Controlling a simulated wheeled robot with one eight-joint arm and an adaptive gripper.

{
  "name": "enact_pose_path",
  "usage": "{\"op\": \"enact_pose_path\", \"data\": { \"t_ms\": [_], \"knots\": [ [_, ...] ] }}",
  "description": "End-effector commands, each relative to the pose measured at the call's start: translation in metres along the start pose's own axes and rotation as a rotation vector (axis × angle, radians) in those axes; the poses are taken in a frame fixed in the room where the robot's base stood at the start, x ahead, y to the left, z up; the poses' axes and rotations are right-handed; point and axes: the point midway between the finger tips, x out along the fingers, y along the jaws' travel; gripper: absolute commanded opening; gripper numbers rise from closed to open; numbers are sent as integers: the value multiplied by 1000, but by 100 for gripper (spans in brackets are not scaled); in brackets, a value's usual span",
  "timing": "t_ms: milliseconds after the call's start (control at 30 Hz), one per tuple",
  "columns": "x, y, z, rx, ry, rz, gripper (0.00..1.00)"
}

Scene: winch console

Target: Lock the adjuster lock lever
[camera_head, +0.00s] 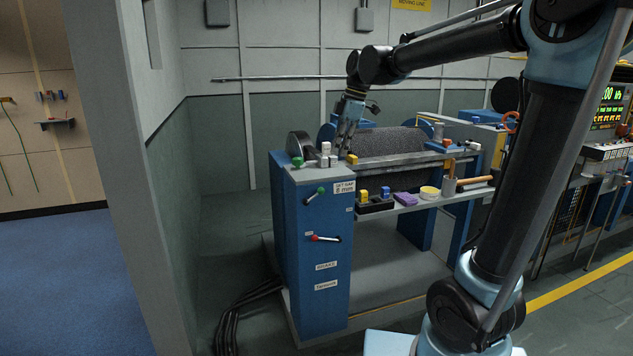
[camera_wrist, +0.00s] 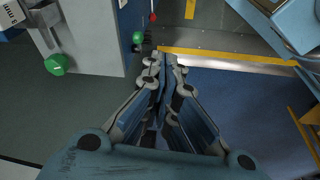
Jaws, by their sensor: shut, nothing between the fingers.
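The blue console cabinet (camera_head: 318,262) stands left of the roller. A green-knobbed lever (camera_head: 320,190) and a red-knobbed lever (camera_head: 315,238) are on its front; another green knob (camera_head: 297,162) is on top by pale grey posts (camera_head: 326,148). I cannot tell which lever is the adjuster lock lever. My gripper (camera_head: 345,141) points down over the cabinet's top, by the roller's near end. In the wrist view my gripper (camera_wrist: 168,58) is shut and empty. A green knob (camera_wrist: 57,64) on a grey lever is to its left; a smaller green knob (camera_wrist: 138,38) and a red knob (camera_wrist: 153,17) lie beyond the fingertips.
A dark roller (camera_head: 385,141) lies behind the cabinet. A grey shelf (camera_head: 405,208) holds yellow blocks (camera_head: 363,195), a purple item (camera_head: 405,199) and a cup (camera_head: 449,187). A "SET GAP 8 mm" label (camera_head: 343,187) is on the cabinet. The floor left of the cabinet is open beyond black cables (camera_head: 240,308).

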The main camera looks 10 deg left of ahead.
Motion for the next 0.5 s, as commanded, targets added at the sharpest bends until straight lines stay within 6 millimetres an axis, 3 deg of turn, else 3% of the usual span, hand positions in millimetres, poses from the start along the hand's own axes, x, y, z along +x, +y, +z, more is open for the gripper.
{"op": "enact_pose_path", "data": {
  "t_ms": [100, 200, 500],
  "knots": [
    [2, 20, -32, -133, 17, -19, 0],
    [3, 29, -49, -207, 28, -29, 0],
    [19, 35, -61, -264, 36, -35, 0]
  ]
}}
